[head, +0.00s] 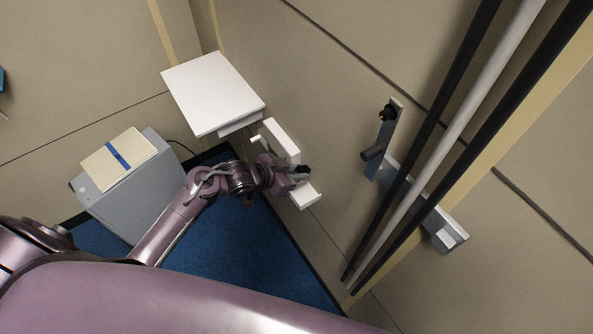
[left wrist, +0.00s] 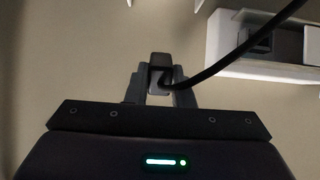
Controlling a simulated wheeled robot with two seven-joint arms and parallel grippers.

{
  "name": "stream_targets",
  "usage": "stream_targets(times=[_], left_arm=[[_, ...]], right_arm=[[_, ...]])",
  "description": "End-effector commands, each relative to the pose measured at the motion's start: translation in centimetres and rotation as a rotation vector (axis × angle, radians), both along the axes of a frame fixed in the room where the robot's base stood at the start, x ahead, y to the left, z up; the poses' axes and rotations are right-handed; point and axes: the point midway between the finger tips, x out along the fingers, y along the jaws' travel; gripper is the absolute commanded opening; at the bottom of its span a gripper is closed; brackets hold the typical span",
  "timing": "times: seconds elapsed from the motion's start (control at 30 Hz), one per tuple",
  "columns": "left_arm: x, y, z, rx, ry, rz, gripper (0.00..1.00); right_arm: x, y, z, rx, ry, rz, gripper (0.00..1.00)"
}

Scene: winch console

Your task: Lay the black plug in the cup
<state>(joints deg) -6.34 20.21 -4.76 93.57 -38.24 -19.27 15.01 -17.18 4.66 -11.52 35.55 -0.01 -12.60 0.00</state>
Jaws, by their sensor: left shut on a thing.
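My left gripper (head: 296,176) is in front of the white wall unit in the head view. In the left wrist view its two fingers (left wrist: 160,88) are shut on the black plug (left wrist: 160,60). A thick black cable (left wrist: 215,66) curves from the plug to the upper right. The plug shows in the head view as a small dark shape (head: 304,169) at the fingertips. I cannot make out the cup for certain. My right gripper is not in view.
The white wall unit (head: 281,139) has a lower white ledge (head: 304,197). A larger white box (head: 212,92) is to its left. A grey cabinet (head: 120,190) bears a cream book (head: 118,158). Bars (head: 460,115) and a metal bracket (head: 385,145) are at right.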

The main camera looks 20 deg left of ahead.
Motion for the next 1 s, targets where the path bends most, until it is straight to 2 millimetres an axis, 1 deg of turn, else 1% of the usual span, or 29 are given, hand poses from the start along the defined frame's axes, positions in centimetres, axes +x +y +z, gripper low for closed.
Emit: stream_targets(times=[0.27,0.43,0.5,1.0], left_arm=[[0.0,0.0,0.1,0.001,-0.001,-0.001,0.00],[-0.1,0.1,0.2,0.002,0.002,-0.001,0.00],[-0.1,0.1,-0.6,0.001,0.003,-0.001,0.00],[-0.1,0.0,-4.5,0.002,0.002,-0.001,0.00]], right_arm=[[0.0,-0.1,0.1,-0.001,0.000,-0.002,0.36],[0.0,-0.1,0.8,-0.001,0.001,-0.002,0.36],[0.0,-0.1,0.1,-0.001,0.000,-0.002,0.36],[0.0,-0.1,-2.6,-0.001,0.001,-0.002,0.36]])
